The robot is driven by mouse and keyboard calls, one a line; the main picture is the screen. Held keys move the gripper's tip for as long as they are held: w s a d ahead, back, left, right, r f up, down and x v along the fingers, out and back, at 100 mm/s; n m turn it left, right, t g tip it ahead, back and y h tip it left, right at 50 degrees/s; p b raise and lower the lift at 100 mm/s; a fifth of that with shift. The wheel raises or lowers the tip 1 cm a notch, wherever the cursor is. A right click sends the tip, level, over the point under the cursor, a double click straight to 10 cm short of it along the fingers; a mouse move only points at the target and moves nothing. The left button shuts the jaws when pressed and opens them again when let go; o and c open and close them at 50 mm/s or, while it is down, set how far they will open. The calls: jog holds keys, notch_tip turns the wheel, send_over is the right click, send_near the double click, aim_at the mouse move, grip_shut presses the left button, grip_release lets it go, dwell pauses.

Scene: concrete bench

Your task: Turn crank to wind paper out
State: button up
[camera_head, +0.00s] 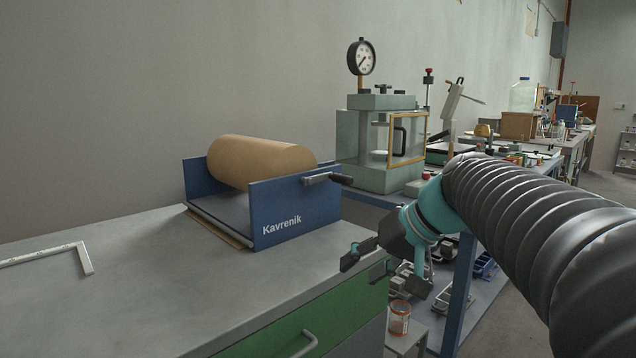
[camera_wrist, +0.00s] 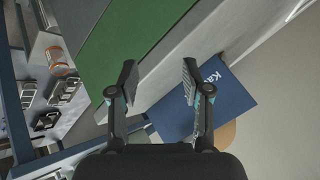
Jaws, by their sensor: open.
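A blue paper dispenser (camera_head: 296,219) marked "Kavrenik" stands on the grey bench and holds a large brown paper roll (camera_head: 262,160). A dark crank (camera_head: 328,179) sits at the top of its right side panel. Brown paper (camera_head: 216,231) shows at the front lower edge. My gripper (camera_head: 386,275) is open and empty, past the bench's right edge, in front of and below the crank, apart from it. In the wrist view, the open fingers (camera_wrist: 158,82) frame the bench edge, and part of the blue side panel (camera_wrist: 228,98) lies to their right. The crank cannot be made out there.
The grey bench top (camera_head: 120,290) is mostly clear, with a white L-shaped square (camera_head: 84,257) at the left. A green drawer front (camera_head: 318,328) with a handle is below. A press with a gauge (camera_head: 380,140) stands behind. An orange jar (camera_head: 399,317) is low at right.

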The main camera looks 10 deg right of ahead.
jog(key=w+d+r+t+y, duration=0.25)
jog(key=w+d+r, duration=0.4)
jog(key=w, duration=0.35)
jog(key=n+y, duration=0.2)
jog(key=y, duration=0.1)
send_near(342, 179)
jog(key=shift+t, duration=0.45)
jog(key=x, duration=1)
jog(key=shift+w+f, duration=0.4)
grip_shut()
